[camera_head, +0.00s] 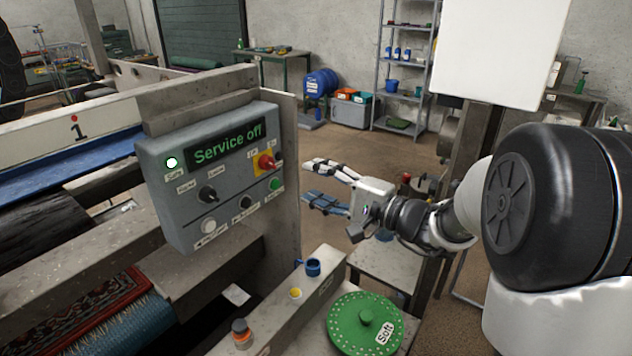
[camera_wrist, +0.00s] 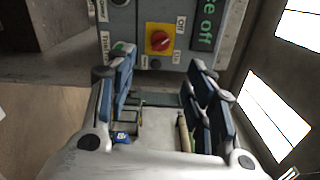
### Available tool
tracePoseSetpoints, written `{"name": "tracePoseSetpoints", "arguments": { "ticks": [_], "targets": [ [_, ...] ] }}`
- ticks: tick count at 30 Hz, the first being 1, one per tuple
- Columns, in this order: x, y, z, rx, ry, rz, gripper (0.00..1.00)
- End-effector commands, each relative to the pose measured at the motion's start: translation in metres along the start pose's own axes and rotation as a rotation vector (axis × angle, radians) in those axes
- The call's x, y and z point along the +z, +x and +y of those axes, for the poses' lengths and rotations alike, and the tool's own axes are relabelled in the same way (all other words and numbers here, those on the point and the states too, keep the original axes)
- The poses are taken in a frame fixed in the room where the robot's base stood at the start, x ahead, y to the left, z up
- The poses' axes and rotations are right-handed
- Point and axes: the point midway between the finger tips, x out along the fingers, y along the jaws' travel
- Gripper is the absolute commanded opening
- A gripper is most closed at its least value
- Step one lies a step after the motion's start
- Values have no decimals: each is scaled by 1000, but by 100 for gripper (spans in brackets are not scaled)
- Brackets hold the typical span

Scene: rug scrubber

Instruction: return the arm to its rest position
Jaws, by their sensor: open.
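My gripper (camera_head: 330,186) is open and empty, in the air just right of the grey control box (camera_head: 160,200). Its two fingers point left toward the box, apart from each other. In the wrist view my gripper (camera_wrist: 160,100) shows its fingers spread on both sides, with nothing between them. Beyond the fingertips is the control box's red rotary switch (camera_wrist: 158,41) on a yellow plate. The same red switch (camera_head: 266,162) shows in the head view.
Shelves (camera_head: 405,60) stand at the back.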

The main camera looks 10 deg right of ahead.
Motion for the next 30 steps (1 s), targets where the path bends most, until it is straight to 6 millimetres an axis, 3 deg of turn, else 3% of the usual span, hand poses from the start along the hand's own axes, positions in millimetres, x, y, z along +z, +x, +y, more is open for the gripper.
{"name": "tracePoseSetpoints", "arguments": {
  "ticks": [2, 5, 8, 9, 12, 15, 17, 20, 24, 30],
  "targets": [
    [3, 0, 0, 5, -2, -5, 49],
    [24, 1, 0, 47, -19, -50, 49],
    [74, -4, 7, 161, -62, -150, 49],
    [99, -10, 14, 228, -88, -199, 49],
    [160, -37, 37, 428, -181, -311, 49],
    [202, -77, 64, 634, -296, -379, 49],
    [217, -105, 80, 755, -377, -399, 49],
    [228, -153, 101, 945, -530, -395, 49],
    [218, -213, 115, 1158, -751, -329, 49],
    [196, -259, 112, 1312, -967, -218, 49]
  ]
}}
